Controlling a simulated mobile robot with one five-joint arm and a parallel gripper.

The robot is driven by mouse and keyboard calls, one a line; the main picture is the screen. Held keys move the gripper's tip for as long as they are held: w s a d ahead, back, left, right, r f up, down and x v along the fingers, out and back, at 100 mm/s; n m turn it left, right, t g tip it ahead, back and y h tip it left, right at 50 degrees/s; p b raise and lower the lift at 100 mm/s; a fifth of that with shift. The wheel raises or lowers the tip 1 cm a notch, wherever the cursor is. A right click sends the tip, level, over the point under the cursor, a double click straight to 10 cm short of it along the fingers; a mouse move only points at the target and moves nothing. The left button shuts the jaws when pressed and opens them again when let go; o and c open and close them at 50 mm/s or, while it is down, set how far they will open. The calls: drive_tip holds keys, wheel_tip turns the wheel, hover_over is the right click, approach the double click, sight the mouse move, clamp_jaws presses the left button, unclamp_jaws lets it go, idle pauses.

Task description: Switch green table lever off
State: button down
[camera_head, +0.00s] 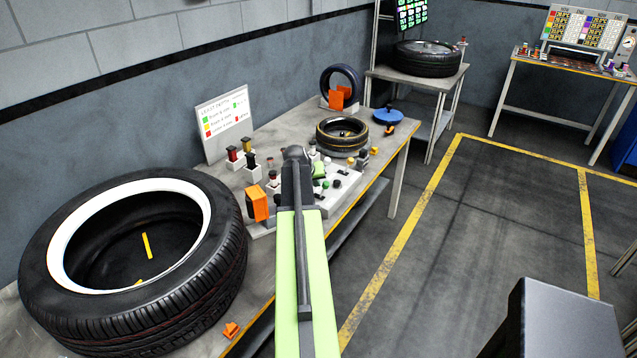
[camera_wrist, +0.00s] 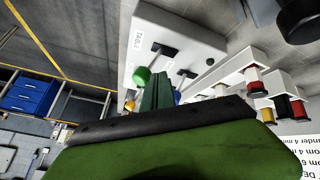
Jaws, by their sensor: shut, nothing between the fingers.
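The green table lever is a bright green round knob (camera_wrist: 141,76) on a thin metal stem, in the wrist view. It stands out from a slot in a white control box (camera_wrist: 190,22) that bears a "TABLE" label. My gripper (camera_wrist: 158,88) is shut and empty, with its dark green fingers just beside the knob. I cannot tell whether they touch it. In the head view the white control box (camera_head: 338,194) sits on the workbench, partly hidden behind my arm. A small green knob (camera_head: 337,184) shows on it there.
A large tyre (camera_head: 190,285) lies at the left of the bench (camera_head: 262,318). A smaller tyre (camera_head: 343,148) lies behind the box.

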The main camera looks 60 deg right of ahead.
drive_tip(key=shift+w+a+r, duration=0.15)
drive_tip(key=shift+a+r, duration=0.05)
drive_tip(key=w+a+p+v, duration=0.1)
drive_tip(key=w+p+v, duration=0.1)
drive_tip(key=p+v, duration=0.7)
drive_tip(key=shift+a+r, duration=0.75)
drive_tip(key=shift+a, duration=0.2)
drive_tip(key=shift+s, duration=0.1)
